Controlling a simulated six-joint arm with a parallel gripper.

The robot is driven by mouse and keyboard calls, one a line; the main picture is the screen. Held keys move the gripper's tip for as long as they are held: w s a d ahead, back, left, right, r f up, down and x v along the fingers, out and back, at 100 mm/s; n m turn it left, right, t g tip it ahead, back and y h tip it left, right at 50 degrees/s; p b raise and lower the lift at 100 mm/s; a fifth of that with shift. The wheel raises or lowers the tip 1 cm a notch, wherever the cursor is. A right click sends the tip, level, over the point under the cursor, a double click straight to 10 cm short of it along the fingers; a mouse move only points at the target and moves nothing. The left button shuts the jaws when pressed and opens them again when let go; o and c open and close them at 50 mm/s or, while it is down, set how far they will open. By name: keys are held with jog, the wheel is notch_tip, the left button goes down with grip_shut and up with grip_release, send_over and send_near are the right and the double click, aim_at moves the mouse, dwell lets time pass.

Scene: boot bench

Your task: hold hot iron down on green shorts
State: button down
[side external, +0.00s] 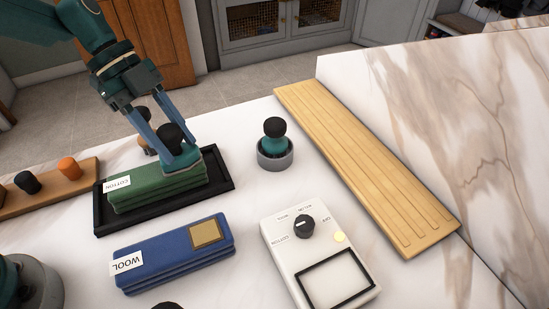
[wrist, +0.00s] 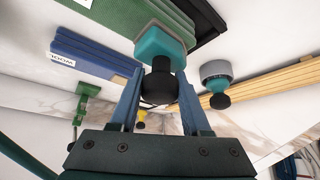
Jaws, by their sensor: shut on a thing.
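The green shorts (side external: 150,190), a folded stack with a COTTON label, lie on a black tray (side external: 215,193); they also show in the wrist view (wrist: 105,14). A teal iron (side external: 184,159) with a black knob sits on the right part of the shorts, apparently flat against the cloth. In the wrist view the iron (wrist: 160,43) shows a pale grey sole edge at the green cloth. My gripper (side external: 177,148) is shut on the iron, its blue fingers on either side of the knob. I cannot tell how hot the iron is.
A blue WOOL stack (side external: 175,252) lies in front of the tray. A white dial box (side external: 275,250) with a pale yellow lamp stands right of it. A teal, black-knobbed piece (side external: 274,140) sits in a grey round holder. A wooden board (side external: 365,165) and a knobbed rack (side external: 60,187) flank the bench.

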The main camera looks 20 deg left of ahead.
jog(key=shift+r, duration=4.05)
